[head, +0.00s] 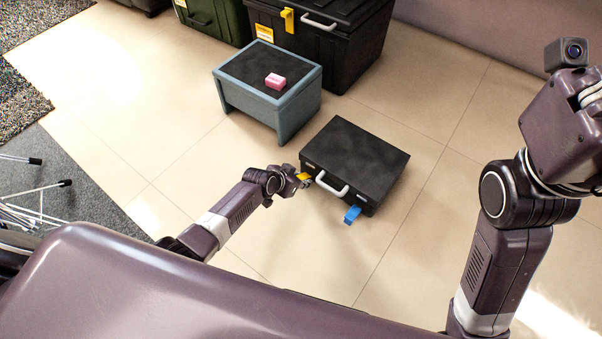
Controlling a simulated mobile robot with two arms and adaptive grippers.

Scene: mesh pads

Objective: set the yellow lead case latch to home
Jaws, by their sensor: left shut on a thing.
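A black case (358,160) lies flat on the tiled floor, with a pale handle (332,186) on its front side. A yellow latch (304,177) shows at the left part of that front side, and a blue latch (352,214) sticks out at the right part. My left gripper (301,180) is at the yellow latch and shut on it; its fingers partly hide the latch. The exact angle of the yellow latch is too small to tell. My right arm rises at the right edge of the head view; its gripper fingers are out of view.
A grey-blue step stool (258,107) with a pink block (275,81) on top stands behind the case. A large black trunk (330,45) with a yellow latch and a green box (218,20) stand at the back. The floor right of the case is clear.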

